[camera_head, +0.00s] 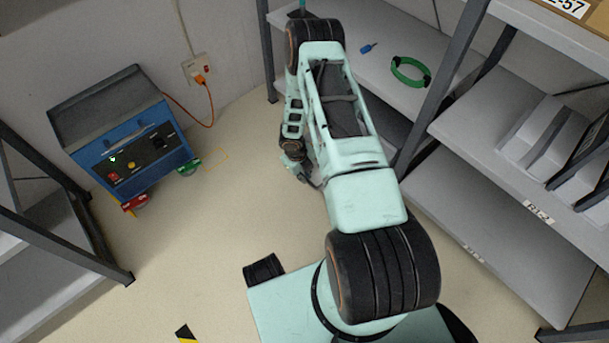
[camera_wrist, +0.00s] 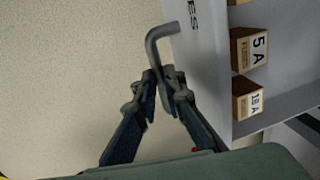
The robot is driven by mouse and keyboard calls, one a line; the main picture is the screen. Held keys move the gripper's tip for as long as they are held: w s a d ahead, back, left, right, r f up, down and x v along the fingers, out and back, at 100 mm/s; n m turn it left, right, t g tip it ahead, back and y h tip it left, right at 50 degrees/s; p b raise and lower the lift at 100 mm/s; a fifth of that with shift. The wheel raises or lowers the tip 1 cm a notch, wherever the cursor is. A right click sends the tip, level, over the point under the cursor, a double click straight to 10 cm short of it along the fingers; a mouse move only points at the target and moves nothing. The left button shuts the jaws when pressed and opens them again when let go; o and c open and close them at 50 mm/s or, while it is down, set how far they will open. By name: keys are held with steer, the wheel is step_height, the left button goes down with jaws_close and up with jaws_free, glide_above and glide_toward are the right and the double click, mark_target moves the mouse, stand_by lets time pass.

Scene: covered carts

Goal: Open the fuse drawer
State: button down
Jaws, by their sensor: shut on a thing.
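The grey fuse drawer (camera_wrist: 205,65) is in the wrist view at the right, its front panel lettered "ES" at the top edge. It stands open at least partly, with small fuse boxes inside, one marked 5 A (camera_wrist: 249,50) and one below it (camera_wrist: 247,99). A bent grey handle (camera_wrist: 154,46) sticks out from its front. My gripper (camera_wrist: 166,74) is shut on the handle's end. In the head view my gripper (camera_head: 298,172) is low beside the right shelving, mostly behind my arm. The drawer cannot be made out there.
A blue cart (camera_head: 130,140) with a grey cover stands at the back left, its orange cable running to a wall socket (camera_head: 198,70). Grey shelving (camera_head: 490,215) fills the right, with a green ring (camera_head: 409,72) on an upper shelf. Another rack stands left.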

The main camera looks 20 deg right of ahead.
steer(key=shift+a, duration=0.15)
steer(key=c, duration=2)
jaws_free()
steer(key=r, duration=0.4)
steer(key=a+r, duration=0.1)
steer(key=r, duration=0.3)
steer(key=a+r, duration=0.1)
steer(key=r, duration=0.3)
steer(key=shift+s, duration=0.4)
steer(key=shift+f, duration=0.1)
